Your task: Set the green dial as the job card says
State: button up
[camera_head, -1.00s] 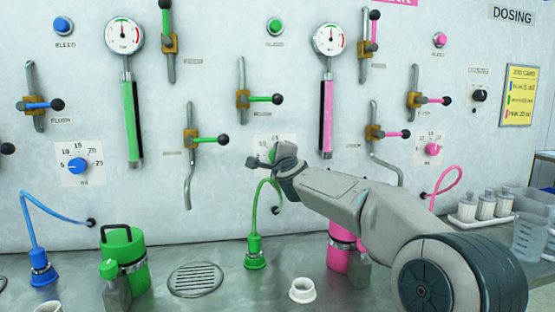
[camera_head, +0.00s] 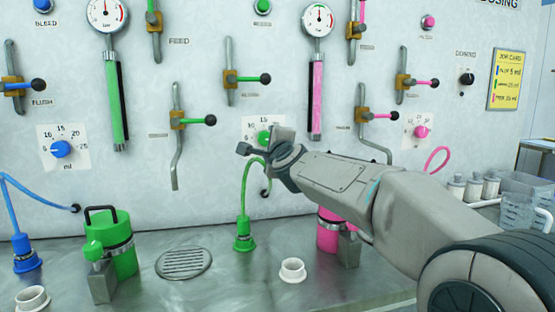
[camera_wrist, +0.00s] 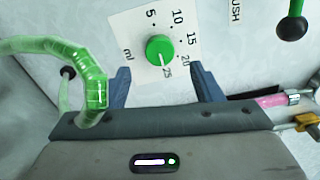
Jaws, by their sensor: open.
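The green dial (camera_head: 264,137) sits on a white scale plate on the wall, partly hidden by my gripper in the head view. In the head view my gripper (camera_head: 263,146) is just in front of the plate. The yellow job card (camera_head: 507,79) hangs at the right; its lines are too small to read surely.
A green hose (camera_wrist: 92,75) arches close to my gripper's left side. A green-handled lever (camera_head: 195,121) and another with a black knob (camera_wrist: 291,28) stick out nearby. A blue dial (camera_head: 61,149) and pink dial (camera_head: 421,132) are farther off. The counter holds canisters and a drain.

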jog(key=b+v, duration=0.3)
jog(key=v, duration=0.3)
jog(key=shift+s, duration=0.25)
jog(key=shift+r, duration=0.1)
